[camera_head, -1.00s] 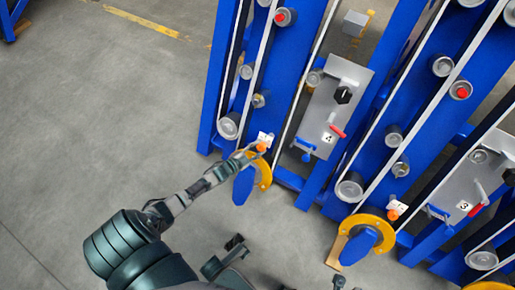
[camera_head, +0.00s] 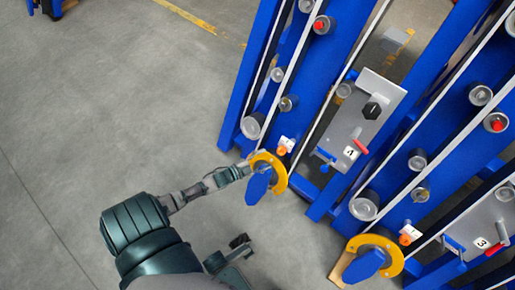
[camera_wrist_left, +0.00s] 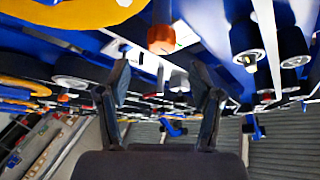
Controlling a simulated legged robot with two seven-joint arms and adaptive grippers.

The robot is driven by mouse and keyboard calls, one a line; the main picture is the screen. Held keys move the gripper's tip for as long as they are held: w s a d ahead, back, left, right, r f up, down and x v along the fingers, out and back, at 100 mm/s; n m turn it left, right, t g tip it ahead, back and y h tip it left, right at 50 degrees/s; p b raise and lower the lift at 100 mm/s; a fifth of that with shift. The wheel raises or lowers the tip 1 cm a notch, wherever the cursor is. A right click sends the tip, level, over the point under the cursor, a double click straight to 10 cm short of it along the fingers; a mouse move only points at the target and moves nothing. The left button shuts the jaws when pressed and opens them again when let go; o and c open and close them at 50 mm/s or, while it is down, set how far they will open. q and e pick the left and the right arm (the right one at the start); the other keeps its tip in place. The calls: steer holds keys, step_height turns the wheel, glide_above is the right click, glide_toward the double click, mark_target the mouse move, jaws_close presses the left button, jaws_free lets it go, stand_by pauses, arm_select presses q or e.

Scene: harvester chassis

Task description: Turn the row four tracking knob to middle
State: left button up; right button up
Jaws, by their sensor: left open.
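The row four panel (camera_head: 356,130) is a grey plate with a "4" label and a black knob (camera_head: 372,110). Below it, an orange knob (camera_head: 282,150) sits by a small white label on the blue frame. I cannot tell which knob is the tracking one. My left gripper (camera_head: 247,169) is just left of and below the orange knob, apart from it, beside the yellow guard. In the left wrist view my gripper (camera_wrist_left: 163,85) has its fingers spread and nothing between them; an orange knob (camera_wrist_left: 161,38) lies beyond.
A yellow ring guard with a blue flap (camera_head: 258,185) is right by my left gripper. The row three panel (camera_head: 485,232) and a second yellow guard (camera_head: 391,255) stand to the right. Blue frames with rollers fill the right side.

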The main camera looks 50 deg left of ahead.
arm_select(q)
steer(key=s, duration=0.4)
steer(key=shift+a+r, duration=0.15)
steer(key=shift+r, duration=0.15)
